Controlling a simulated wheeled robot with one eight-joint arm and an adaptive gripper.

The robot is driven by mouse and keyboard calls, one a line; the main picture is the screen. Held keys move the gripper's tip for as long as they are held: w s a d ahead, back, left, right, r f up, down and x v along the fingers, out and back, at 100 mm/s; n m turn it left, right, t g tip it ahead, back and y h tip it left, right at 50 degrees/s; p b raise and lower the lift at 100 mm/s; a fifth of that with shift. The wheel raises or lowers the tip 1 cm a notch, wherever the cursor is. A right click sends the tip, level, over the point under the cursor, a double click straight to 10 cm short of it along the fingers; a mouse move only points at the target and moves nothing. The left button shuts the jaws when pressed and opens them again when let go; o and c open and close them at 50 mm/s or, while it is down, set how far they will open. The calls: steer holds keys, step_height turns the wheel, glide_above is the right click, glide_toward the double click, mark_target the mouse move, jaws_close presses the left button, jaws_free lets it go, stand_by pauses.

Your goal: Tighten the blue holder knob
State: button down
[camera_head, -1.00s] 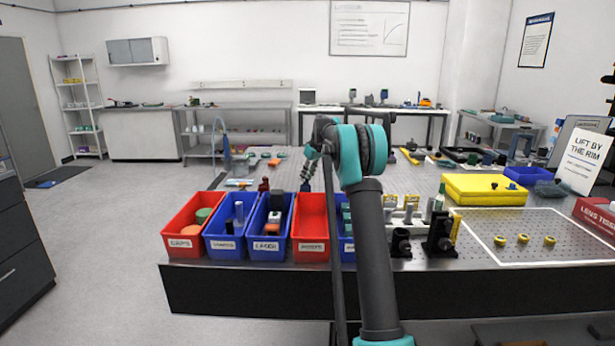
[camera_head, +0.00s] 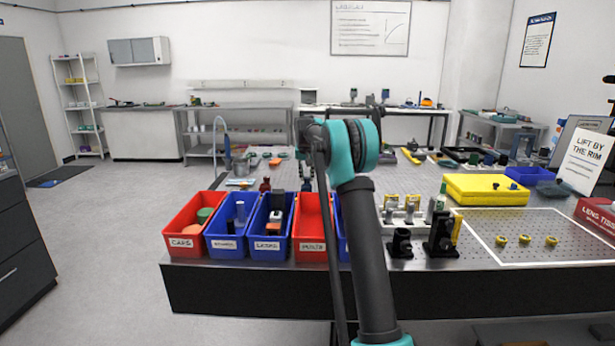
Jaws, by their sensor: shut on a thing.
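My arm rises in front of the bench and bends at a teal joint. The end that I take for my gripper (camera_head: 305,172) hangs left of this joint, above the back of the bins. It is small and dark, and its fingertips and what they hold cannot be made out. No blue holder knob can be told apart; my arm hides part of the bench. Holders with yellow tops (camera_head: 402,206) stand in a row right of my arm. A black mount (camera_head: 441,236) and a smaller black holder (camera_head: 401,243) stand in front of them.
Red and blue bins (camera_head: 182,226) line the bench's front left edge. A yellow case (camera_head: 486,188) lies at right, behind a white-outlined area with yellow rings (camera_head: 526,239). A rim-lifting sign (camera_head: 588,160) stands at far right. The perforated bench top (camera_head: 340,181) has free room.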

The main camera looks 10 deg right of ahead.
steer(key=m+h, duration=0.1)
steer(key=m, duration=0.3)
steer(key=shift+w+a+m+g+h, duration=0.1)
steer(key=shift+a+m+g+h, duration=0.1)
steer(key=shift+m+g+h, duration=0.15)
steer(key=shift+a+m+g+h, duration=0.1)
steer(key=shift+m+g+h, duration=0.3)
steer(key=shift+m, duration=1.15)
steer(key=c, duration=1.3)
jaws_free()
steer(key=v, duration=1.2)
steer(key=shift+w, duration=0.25)
